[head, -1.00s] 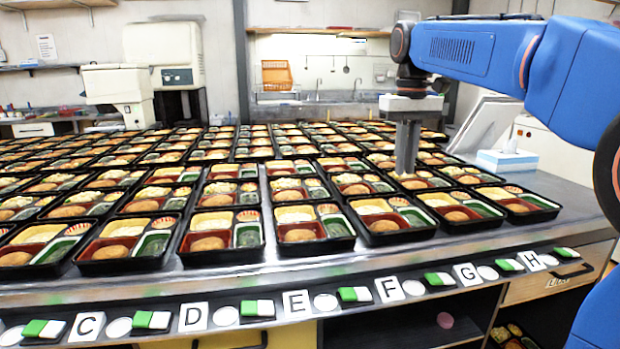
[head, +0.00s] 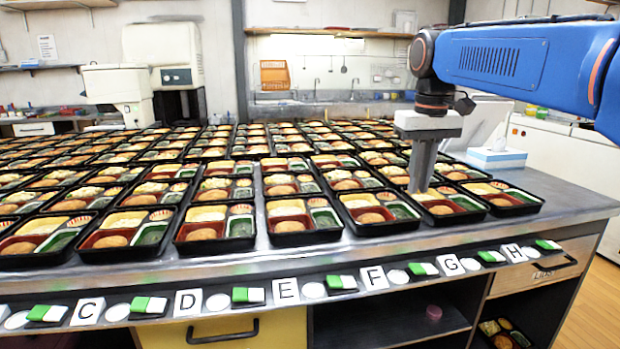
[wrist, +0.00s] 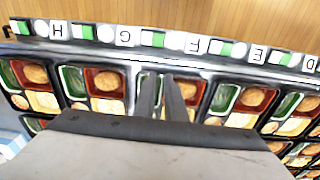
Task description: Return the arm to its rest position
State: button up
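My gripper (head: 419,190) hangs from the blue arm on the right in the head view, fingers pointing down over the right part of the tray rows. The two grey fingers also show in the wrist view (wrist: 164,78), with a narrow gap between them and nothing held. The fingertips appear just above or in front of a bento tray (head: 449,220); I cannot tell the exact height. The arm is bent, reaching in from the right edge.
Many black bento trays with food cover the counter (head: 575,197). Lettered cards, such as the F card (head: 374,277), line the front edge with white discs and green-white blocks. A tissue box (head: 497,158) stands at the right. Wooden floor is clear at the lower right.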

jog(key=s+d+f+m+t, duration=0.1)
jog(key=s+d+f+t, duration=0.1)
jog(key=s+f, duration=1)
jog(key=s+d+f+t, duration=0.2)
jog(key=s+d+f, duration=0.1)
jog(key=s+f, duration=0.9)
jog(key=shift+s+d+f+m, duration=0.15)
jog(key=shift+s+f+m, duration=0.1)
jog(key=shift+s+m, duration=0.2)
